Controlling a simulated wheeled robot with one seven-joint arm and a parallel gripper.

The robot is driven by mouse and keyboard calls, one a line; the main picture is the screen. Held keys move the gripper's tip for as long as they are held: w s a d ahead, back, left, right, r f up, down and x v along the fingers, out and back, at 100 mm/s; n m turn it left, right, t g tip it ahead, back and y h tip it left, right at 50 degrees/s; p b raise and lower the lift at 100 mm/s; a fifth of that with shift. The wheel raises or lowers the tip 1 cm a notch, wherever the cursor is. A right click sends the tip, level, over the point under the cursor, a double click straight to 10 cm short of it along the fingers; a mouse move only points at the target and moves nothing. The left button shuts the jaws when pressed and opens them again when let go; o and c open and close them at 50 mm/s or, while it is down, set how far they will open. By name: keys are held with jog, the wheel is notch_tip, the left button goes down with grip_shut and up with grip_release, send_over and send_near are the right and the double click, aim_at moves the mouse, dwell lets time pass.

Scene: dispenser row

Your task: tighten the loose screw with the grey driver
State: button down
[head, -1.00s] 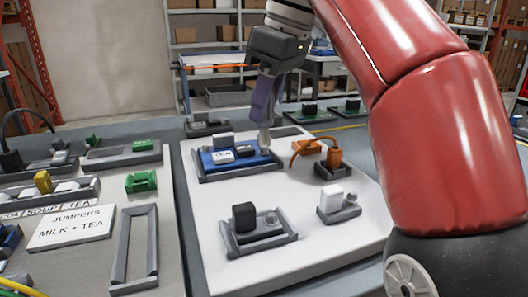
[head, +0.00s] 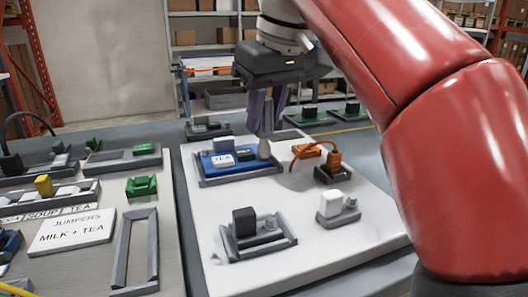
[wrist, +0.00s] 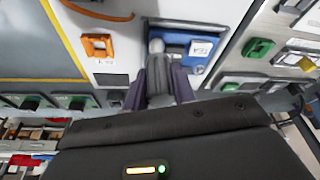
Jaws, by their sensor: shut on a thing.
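My gripper (head: 262,104) is shut on the grey driver (head: 265,128), its purple-grey fingers on either side of it. The driver points down, roughly upright, at the right end of the blue module (head: 205,164), which bears a white TEA label (head: 222,160). The module sits in a grey frame on the white panel. In the wrist view the driver (wrist: 158,72) shows between the fingers, over the edge of the blue module (wrist: 178,36). No loose screw is clearly visible; the tip covers that spot, and I cannot tell whether it touches.
A black block (head: 243,222) and a white block (head: 331,203) stand nearer on the panel. A green piece (head: 141,186) and a JUMPERS sign (head: 72,231) lie left.

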jog(key=m+h, duration=0.1)
jog(key=m, duration=0.3)
jog(key=shift+t, duration=0.3)
jog(key=m+h, duration=0.1)
jog(key=m, duration=0.2)
jog(key=shift+a+m, duration=0.1)
jog(key=shift+m, duration=0.3)
jog(key=m+h, duration=0.1)
jog(key=m, duration=0.3)
jog(key=shift+h, duration=0.3)
jog(key=m, duration=0.3)
jog(key=shift+a+m+h, duration=0.1)
jog(key=shift+m+h, duration=0.2)
jog(key=shift+h, duration=0.1)
jog(key=shift+g, duration=0.4)
jog(key=n, duration=0.2)
jog(key=n+y, duration=0.1)
jog(key=n, duration=0.1)
jog(key=n+t, duration=0.1)
jog(key=shift+d+r+n+y, duration=0.2)
jog(key=shift+r+n+y, duration=0.1)
jog(key=shift+r+n, duration=0.1)
jog(key=n+y, duration=0.1)
jog(key=n, duration=0.4)
jog(key=shift+r+n+y, duration=0.3)
jog(key=shift+r+y, duration=0.1)
